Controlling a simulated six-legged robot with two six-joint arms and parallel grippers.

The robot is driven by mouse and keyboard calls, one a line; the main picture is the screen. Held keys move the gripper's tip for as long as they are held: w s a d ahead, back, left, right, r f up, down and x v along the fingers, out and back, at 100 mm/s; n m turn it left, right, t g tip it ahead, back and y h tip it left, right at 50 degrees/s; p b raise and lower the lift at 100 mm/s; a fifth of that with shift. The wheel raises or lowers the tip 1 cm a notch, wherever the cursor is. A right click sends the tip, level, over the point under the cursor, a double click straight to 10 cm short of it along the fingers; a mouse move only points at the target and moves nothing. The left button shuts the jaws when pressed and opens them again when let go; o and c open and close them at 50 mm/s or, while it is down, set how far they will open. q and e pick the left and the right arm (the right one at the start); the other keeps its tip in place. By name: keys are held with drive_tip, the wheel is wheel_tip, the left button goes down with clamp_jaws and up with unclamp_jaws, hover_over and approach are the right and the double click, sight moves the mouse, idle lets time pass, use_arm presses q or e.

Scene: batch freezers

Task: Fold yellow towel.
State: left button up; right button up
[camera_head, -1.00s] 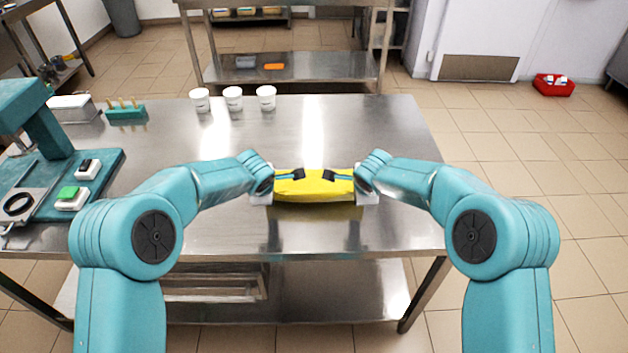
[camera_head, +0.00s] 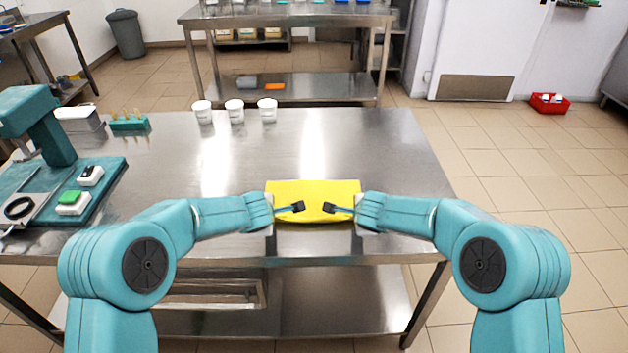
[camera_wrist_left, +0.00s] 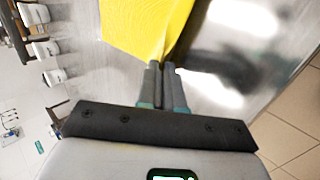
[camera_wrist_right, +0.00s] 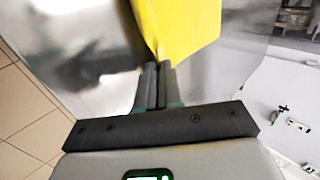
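The yellow towel (camera_head: 313,188) spans the space between my two arms over the near part of the steel table (camera_head: 400,180). It looks smooth, with a straight far edge. My left gripper (camera_head: 299,207) and right gripper (camera_head: 329,207) are in front of its near part. In the left wrist view, the left fingers (camera_wrist_left: 161,68) are together on a gathered towel corner. In the right wrist view, the right fingers (camera_wrist_right: 158,68) are together on another gathered corner. I cannot tell how much of the towel touches the table.
White cups (camera_head: 235,110) stand at the table's back. A teal rack (camera_head: 129,123) and a teal device (camera_head: 45,130) are on the left. The table's middle and right are clear. Its near edge lies just in front of the towel.

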use_arm(q)
drive_tip(key=o, duration=0.5)
use_arm(e)
drive_tip(key=o, duration=0.5)
use_arm(q)
drive_tip(key=shift+o, duration=1)
drive_tip(key=shift+w, duration=0.1)
use_arm(e)
drive_tip(key=shift+o, duration=1)
drive_tip(key=shift+w, duration=0.1)
use_arm(q)
drive_tip(key=shift+r, duration=0.1)
use_arm(e)
drive_tip(key=shift+r, duration=0.1)
use_arm(q)
drive_tip(key=shift+s+r, duration=0.2)
drive_tip(key=shift+r, duration=0.15)
use_arm(e)
drive_tip(key=shift+s+r, duration=0.2)
drive_tip(key=shift+r, duration=0.15)
use_arm(q)
drive_tip(key=v, duration=1)
drive_tip(key=shift+w+r, duration=0.2)
drive_tip(key=shift+w, duration=0.1)
use_arm(e)
drive_tip(key=v, duration=1)
drive_tip(key=shift+w+r, duration=0.2)
drive_tip(key=shift+w, duration=0.1)
